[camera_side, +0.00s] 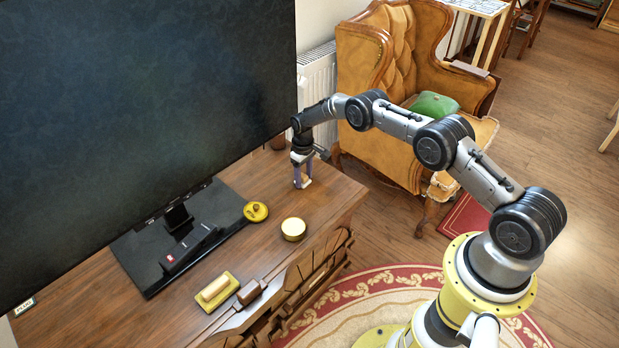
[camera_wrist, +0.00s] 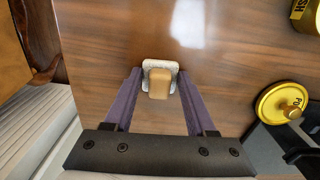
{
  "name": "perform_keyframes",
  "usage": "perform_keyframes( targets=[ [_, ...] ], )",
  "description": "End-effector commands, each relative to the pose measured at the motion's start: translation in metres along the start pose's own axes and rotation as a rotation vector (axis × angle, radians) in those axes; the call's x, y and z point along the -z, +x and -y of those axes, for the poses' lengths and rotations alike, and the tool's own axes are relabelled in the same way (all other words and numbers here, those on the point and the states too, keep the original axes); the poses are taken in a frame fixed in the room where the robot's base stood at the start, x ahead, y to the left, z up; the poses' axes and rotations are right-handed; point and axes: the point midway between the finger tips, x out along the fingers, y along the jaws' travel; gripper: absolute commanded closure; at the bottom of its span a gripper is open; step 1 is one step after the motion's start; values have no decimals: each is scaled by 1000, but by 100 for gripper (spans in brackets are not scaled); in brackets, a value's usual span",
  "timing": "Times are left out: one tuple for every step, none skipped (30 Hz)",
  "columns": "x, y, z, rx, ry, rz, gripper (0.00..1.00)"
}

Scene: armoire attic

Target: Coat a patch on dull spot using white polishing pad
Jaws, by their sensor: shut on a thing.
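The white polishing pad (camera_wrist: 146,68) has a tan handle block on top and shows between the fingertips in the wrist view. My gripper (camera_wrist: 160,80) points down, its purple fingers shut on the pad's handle. In the side view my gripper (camera_side: 301,180) is low over the right part of the wooden cabinet top (camera_side: 270,180). The pad is at or just above the wood; I cannot tell if it touches. I cannot make out a dull spot; a pale bright patch (camera_wrist: 185,22) beyond the pad may be only a reflection.
A gold tin (camera_side: 293,230) and a yellow lid with a knob (camera_side: 255,211) stand on the cabinet top. A yellow pad with a wooden handle (camera_side: 218,291) lies near the front edge, beside a brown block (camera_side: 250,292). A large screen (camera_side: 140,110) stands behind.

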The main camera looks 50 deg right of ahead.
Motion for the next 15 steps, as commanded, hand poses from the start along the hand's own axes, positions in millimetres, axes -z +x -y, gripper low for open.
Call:
perform_keyframes(
  targets=[
    [-1, 1, 6, 1, -1, 2, 96],
    [0, 1, 8, 1, -1, 2, 96],
    [-2, 0, 9, 1, 0, 2, 96],
    [-6, 0, 9, 1, 1, 3, 96],
    [-9, 1, 9, 1, 1, 4, 96],
    [-12, 0, 9, 1, 2, 3, 96],
    [-16, 1, 9, 1, 2, 4, 96],
    [-18, 1, 9, 1, 2, 3, 96],
    [-22, 1, 9, 1, 2, 4, 96],
    [-26, 1, 10, 1, 2, 4, 96],
    [-28, 0, 10, 1, 2, 4, 96],
    [-32, 1, 10, 1, 2, 5, 96],
    [-34, 0, 10, 1, 2, 4, 96],
    [-37, 1, 10, 1, 2, 5, 96],
    [-41, 0, 10, 1, 1, 5, 96]
  ],
)
